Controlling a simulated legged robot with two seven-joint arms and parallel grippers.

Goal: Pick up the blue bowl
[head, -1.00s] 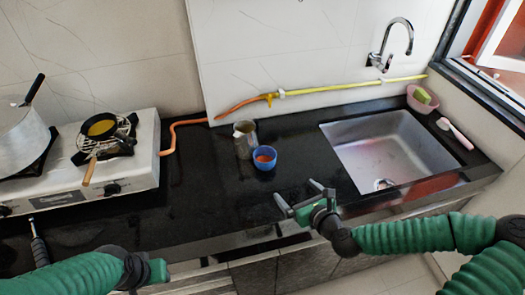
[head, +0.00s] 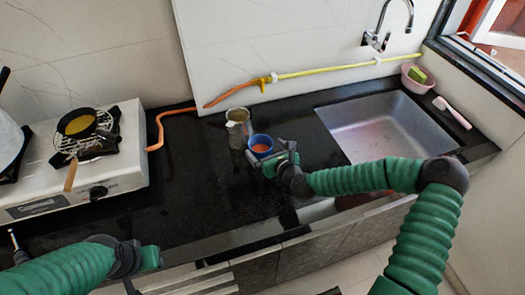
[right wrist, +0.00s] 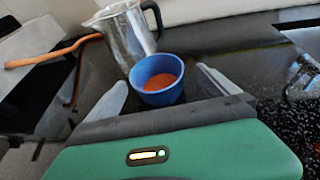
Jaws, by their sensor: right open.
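The blue bowl (head: 261,143) stands upright on the black counter and has something orange-red inside. It also shows in the right wrist view (right wrist: 159,78), between the two fingers of my right gripper (right wrist: 160,90). In the head view my right gripper (head: 268,155) is at the bowl's near side, open, with its fingers on either side of the bowl. I cannot tell whether a finger touches it. My left arm comes in at the lower left of the head view; the end of it (head: 150,258) shows, but its fingers cannot be made out.
A metal jug (head: 238,127) with a dark handle stands close behind and left of the bowl. A sink (head: 385,130) lies to the right. A white stove (head: 118,160) with a pan (head: 77,124) is at the left. The counter between stove and bowl is clear.

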